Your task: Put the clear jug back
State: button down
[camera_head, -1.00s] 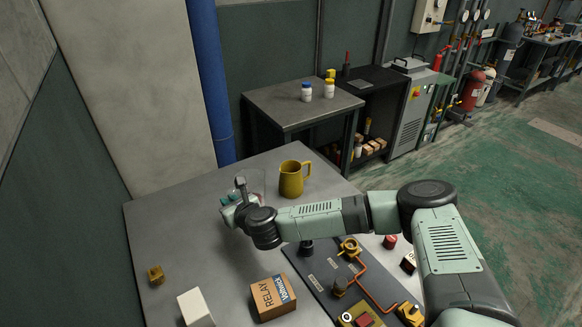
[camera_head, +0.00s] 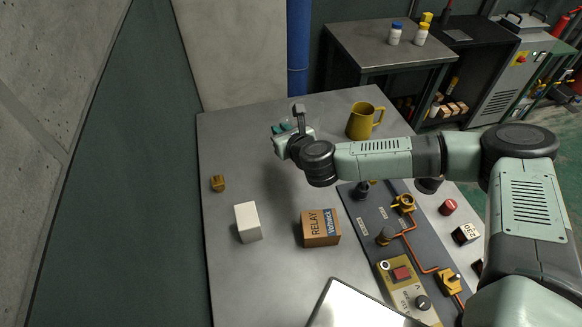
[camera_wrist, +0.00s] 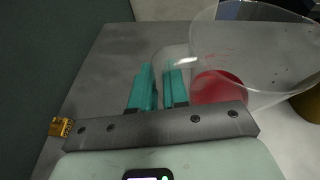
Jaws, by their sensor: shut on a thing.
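The clear jug (camera_wrist: 250,55) is see-through, with red at its bottom, and fills the upper right of the wrist view. Its handle lies at the teal fingers of my gripper (camera_wrist: 160,85), which is shut on it. In the head view my gripper (camera_head: 284,129) is over the far left part of the grey table (camera_head: 240,130). I cannot make out the jug clearly there. Whether its base touches the table is not clear.
A mustard-yellow jug (camera_head: 361,121) stands just right of my gripper. A relay box (camera_head: 321,228), a white block (camera_head: 247,222) and a small brass piece (camera_head: 218,183) sit nearer. A panel with copper pipes (camera_head: 400,240) lies right. The table's left side is mostly clear.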

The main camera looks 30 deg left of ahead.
jog(key=s+r+n+g, duration=0.2)
jog(key=s+r, duration=0.2)
jog(key=s, duration=0.6)
jog(key=shift+y, duration=0.4)
jog(key=f, duration=0.9)
jog(key=shift+d+f, duration=0.15)
jog(key=shift+d, duration=0.05)
jog(key=shift+f, duration=0.15)
jog(key=c, duration=1.1)
grip_release()
